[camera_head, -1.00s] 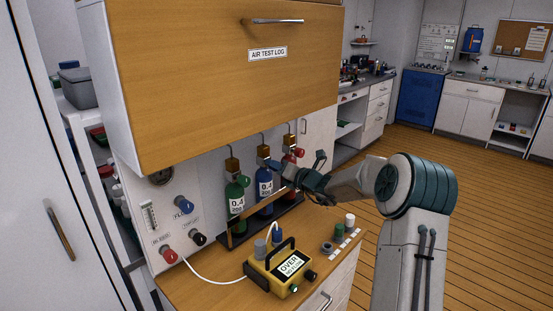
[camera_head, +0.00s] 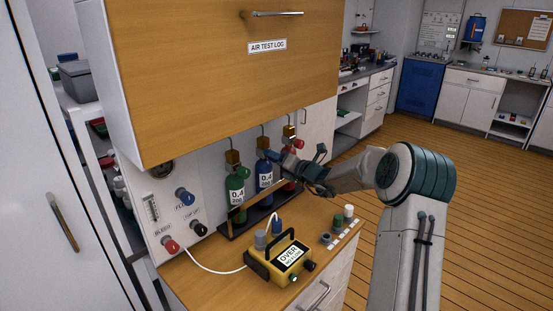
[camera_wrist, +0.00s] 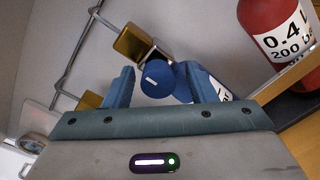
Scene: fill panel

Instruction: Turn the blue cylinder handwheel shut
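The blue cylinder (camera_head: 264,177) stands upright in a rack between a green cylinder (camera_head: 235,190) and a red cylinder (camera_head: 289,184). Its blue handwheel (camera_wrist: 156,78) is a round knob on a brass and steel valve, seen nearly end-on in the wrist view. My gripper (camera_head: 275,157) is at the top of the blue cylinder, reaching in from the right. In the wrist view my gripper (camera_wrist: 160,88) has its two blue fingers apart, one on each side of the handwheel. A gap shows at the left finger; contact at the right finger is unclear.
The red cylinder fills the wrist view's upper right (camera_wrist: 275,30). A wooden cabinet (camera_head: 215,90) hangs above the cylinders. A yellow meter (camera_head: 283,262) and small knobs stand on the counter (camera_head: 215,283). A valve panel (camera_head: 172,210) is at left.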

